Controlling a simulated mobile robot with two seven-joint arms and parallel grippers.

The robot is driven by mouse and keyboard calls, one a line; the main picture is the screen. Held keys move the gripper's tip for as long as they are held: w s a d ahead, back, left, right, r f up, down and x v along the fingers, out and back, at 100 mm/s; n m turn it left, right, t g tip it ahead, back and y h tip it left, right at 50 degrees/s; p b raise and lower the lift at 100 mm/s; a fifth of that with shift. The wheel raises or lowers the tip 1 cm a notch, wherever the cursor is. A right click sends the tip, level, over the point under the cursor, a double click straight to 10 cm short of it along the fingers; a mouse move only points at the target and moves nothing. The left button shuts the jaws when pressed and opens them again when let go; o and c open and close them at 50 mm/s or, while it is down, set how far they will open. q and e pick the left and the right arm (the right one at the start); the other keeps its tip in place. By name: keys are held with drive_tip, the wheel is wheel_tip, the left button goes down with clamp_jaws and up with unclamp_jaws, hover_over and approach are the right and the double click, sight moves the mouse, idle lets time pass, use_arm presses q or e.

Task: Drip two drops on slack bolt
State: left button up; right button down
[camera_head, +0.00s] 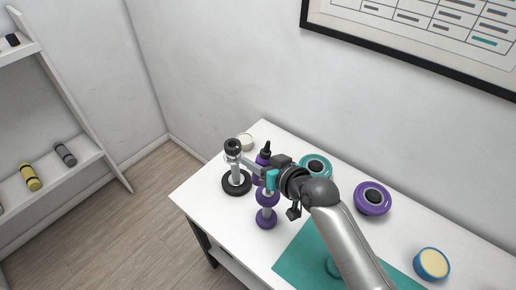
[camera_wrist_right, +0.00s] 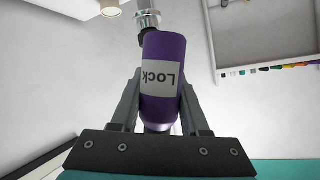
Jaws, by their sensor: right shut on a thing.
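My right gripper (camera_head: 268,177) reaches in from the right over the table. It is shut on a purple bottle (camera_wrist_right: 163,85) with a white label reading "Lock", upside down in the wrist view. In the head view a black nozzle on a purple part (camera_head: 263,160) shows just behind the fingers. A grey post with a dark top (camera_head: 233,150) stands on a black round base (camera_head: 236,182) just left of the gripper; a metal post (camera_wrist_right: 148,18) shows beyond the bottle in the wrist view. I cannot make out the slack bolt. My left gripper is not in view.
A purple piece with a pale middle (camera_head: 267,218) stands below the gripper. A teal round piece (camera_head: 316,166), a purple one (camera_head: 372,198) and a blue-rimmed tub (camera_head: 431,263) lie to the right. A teal mat (camera_head: 297,255) covers the front. A shelf (camera_head: 62,168) stands left.

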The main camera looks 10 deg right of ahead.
drive_tip(key=shift+s+f, duration=0.15)
drive_tip(key=shift+s, duration=0.15)
drive_tip(key=shift+s+a+f+m+y, duration=0.15)
drive_tip(key=shift+f+m, duration=0.1)
drive_tip(key=shift+f, duration=0.2)
drive_tip(key=shift+s+a+f+m+y, duration=0.15)
drive_tip(key=shift+f+m, duration=0.1)
drive_tip(key=shift+f, duration=0.15)
wheel_tip(320, 180, down, 6)
drive_tip(key=s+a+m+g+y+b, duration=0.1)
drive_tip(key=a+m+g+y+b, duration=0.1)
drive_tip(key=b, duration=0.3)
drive_tip(key=shift+s+a+r+m+y, duration=0.25)
drive_tip(key=shift+a+m+y, duration=0.2)
drive_tip(key=shift+m, duration=0.35)
drive_tip(key=shift+d+f, duration=0.1)
drive_tip(key=shift+f, duration=0.15)
drive_tip(key=shift+s+a+r+m+g+y+p, duration=0.2)
drive_tip(key=shift+a+r+m+y+p, duration=0.2)
drive_tip(key=shift+r+m, duration=0.2)
drive_tip(key=shift+s+a+r+m+g+y+p, duration=0.1)
drive_tip(key=shift+s+a+r+m+y+p, duration=0.15)
drive_tip(key=shift+r+m+y, duration=0.3)
idle(0.4)
idle(0.8)
